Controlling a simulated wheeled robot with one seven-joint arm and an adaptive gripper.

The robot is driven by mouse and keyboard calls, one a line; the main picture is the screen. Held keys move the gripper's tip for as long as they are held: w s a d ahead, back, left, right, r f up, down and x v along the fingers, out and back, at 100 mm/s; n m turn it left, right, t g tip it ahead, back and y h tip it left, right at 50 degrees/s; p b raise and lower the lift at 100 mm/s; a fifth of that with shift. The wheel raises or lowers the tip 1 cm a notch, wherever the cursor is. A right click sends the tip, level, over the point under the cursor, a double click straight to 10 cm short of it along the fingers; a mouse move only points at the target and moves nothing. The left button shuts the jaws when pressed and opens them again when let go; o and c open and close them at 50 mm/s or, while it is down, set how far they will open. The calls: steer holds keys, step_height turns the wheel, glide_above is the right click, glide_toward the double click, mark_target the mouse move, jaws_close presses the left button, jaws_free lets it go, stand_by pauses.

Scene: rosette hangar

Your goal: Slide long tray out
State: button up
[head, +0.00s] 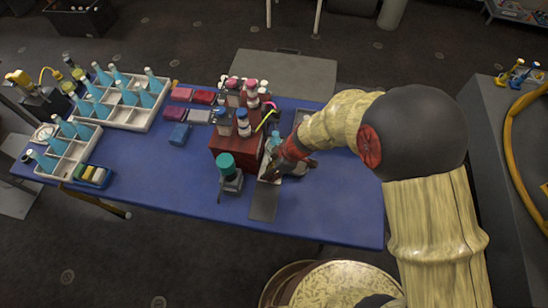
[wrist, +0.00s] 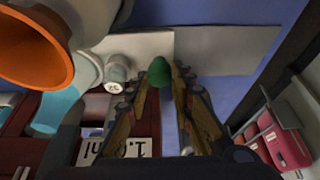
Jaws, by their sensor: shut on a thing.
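My gripper (head: 283,170) is low over the blue table, at the right side of a dark red box (head: 228,152). In the wrist view its two fingers (wrist: 166,80) close around a small green rounded piece (wrist: 159,71). What the piece belongs to is hidden by the fingers. A pale tray edge (head: 266,166) shows beside my gripper, mostly covered by it. A flat grey strip (head: 263,203) lies in front of it on the table. In the wrist view a pale panel (wrist: 150,44) lies beyond the fingertips. I cannot tell which piece is the long tray.
Bottles (head: 245,95) crowd the top of the red box. A device with a teal top (head: 227,170) stands left of the grey strip. White racks (head: 153,118) with teal bottles fill the table's left. The table's right end (head: 350,205) is clear.

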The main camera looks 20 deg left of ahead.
steer(key=shift+s+d+b, duration=0.25)
steer(key=shift+s+b, duration=0.7)
steer(key=shift+s, duration=1.35)
steer(key=shift+s+d+b, duration=0.25)
steer(key=shift+s+b, duration=0.75)
steer(key=shift+s, duration=1.25)
steer(key=shift+s+d+b, duration=0.25)
steer(key=shift+s+b, duration=0.7)
steer(key=shift+s, duration=1.35)
steer(key=o, duration=0.8)
steer(key=shift+o, duration=0.2)
step_height(320, 180, up, 7)
steer(key=p, duration=0.4)
